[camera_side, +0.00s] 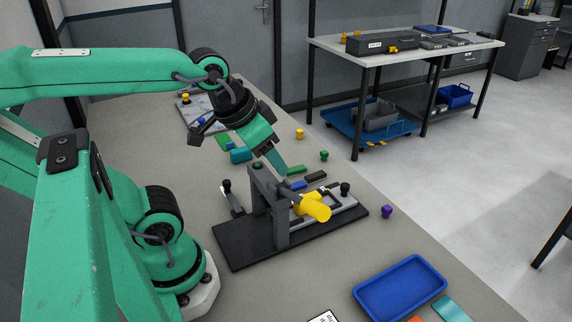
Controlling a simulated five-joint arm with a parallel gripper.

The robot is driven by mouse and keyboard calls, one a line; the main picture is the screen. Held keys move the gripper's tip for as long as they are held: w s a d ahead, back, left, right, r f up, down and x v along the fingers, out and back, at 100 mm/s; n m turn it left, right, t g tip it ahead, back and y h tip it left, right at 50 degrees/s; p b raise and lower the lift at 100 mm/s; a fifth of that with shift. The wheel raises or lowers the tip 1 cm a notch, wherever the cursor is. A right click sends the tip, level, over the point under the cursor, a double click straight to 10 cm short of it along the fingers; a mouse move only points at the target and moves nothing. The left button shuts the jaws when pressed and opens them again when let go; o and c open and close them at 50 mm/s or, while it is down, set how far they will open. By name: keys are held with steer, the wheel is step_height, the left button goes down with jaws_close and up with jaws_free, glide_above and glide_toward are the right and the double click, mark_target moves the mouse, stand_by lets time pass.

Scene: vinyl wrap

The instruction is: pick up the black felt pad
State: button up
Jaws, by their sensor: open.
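A small black flat piece (316,176), which looks like the black felt pad, lies on the bench just behind the fixture. A blue piece (298,185) and a green piece (296,170) lie close to it on the left. My gripper (279,167) is open and points down and to the right, above and left of these pieces. Its fingertips appear close to the green piece in the picture, but the height gap cannot be told. I see nothing held between the fingers. The fixture's upright hides part of the area under the gripper.
A grey fixture with a yellow cylinder (315,207) stands on a black base plate (335,227) in front of the pieces. A blue tray (400,288) sits at the front right. Small green (324,155), yellow (299,134) and purple (386,211) parts stand around. The right bench edge is near.

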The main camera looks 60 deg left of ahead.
steer(key=w+a+g, duration=0.2)
steer(key=w+a, duration=0.1)
steer(key=w, duration=0.5)
steer(key=g, duration=0.4)
glide_above(318, 173)
step_height(318, 173, down, 17)
steer(key=shift+r, duration=0.1)
steer(key=shift+f, duration=1.3)
steer(key=shift+f, duration=0.1)
